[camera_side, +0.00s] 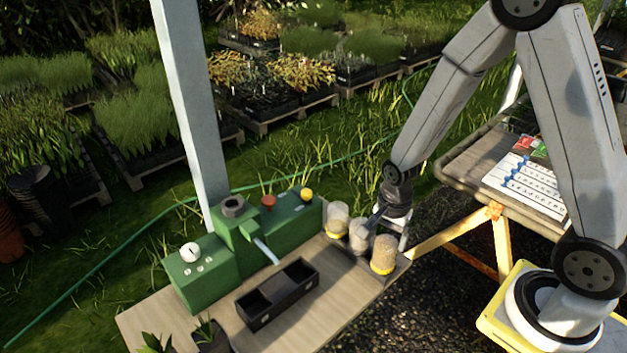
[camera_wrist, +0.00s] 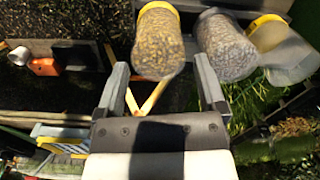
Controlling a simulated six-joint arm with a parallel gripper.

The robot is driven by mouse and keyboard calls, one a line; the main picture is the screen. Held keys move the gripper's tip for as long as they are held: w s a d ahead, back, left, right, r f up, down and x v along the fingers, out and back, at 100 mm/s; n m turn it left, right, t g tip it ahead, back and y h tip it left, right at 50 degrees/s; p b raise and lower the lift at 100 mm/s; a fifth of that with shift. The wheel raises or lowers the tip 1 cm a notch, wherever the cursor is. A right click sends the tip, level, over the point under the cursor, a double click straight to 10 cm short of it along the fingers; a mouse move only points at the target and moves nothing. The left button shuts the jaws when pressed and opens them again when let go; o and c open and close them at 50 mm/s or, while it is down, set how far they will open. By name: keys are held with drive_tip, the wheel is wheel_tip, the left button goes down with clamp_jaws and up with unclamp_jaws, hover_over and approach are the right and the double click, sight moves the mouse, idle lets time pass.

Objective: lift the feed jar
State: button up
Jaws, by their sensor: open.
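Three clear jars stand at the right end of the bench; I cannot tell for certain which is the feed jar. The nearest holds tan pellets over a yellow band (camera_side: 384,256) and also shows in the wrist view (camera_wrist: 158,42). The middle one holds grey contents (camera_side: 359,236) and shows right of it in the wrist view (camera_wrist: 225,46). The third is pale with a yellow band (camera_side: 338,218). My gripper (camera_side: 388,222) is low beside the jars, open and empty. In the wrist view my fingertips (camera_wrist: 161,68) flank the lower end of the tan jar; contact is unclear.
A green machine (camera_side: 205,272) with knobs and a black two-part tray (camera_side: 277,294) occupy the bench (camera_side: 150,328) to the left. A white post (camera_side: 192,100) rises behind. A table with a white sheet (camera_side: 525,180) stands at the right.

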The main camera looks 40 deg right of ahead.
drive_tip(key=shift+s+f, duration=0.1)
drive_tip(key=shift+f, duration=2.4)
drive_tip(key=c, duration=1.1)
drive_tip(key=shift+o, duration=0.2)
drive_tip(key=shift+r, duration=0.15)
drive_tip(key=shift+r, duration=4.85)
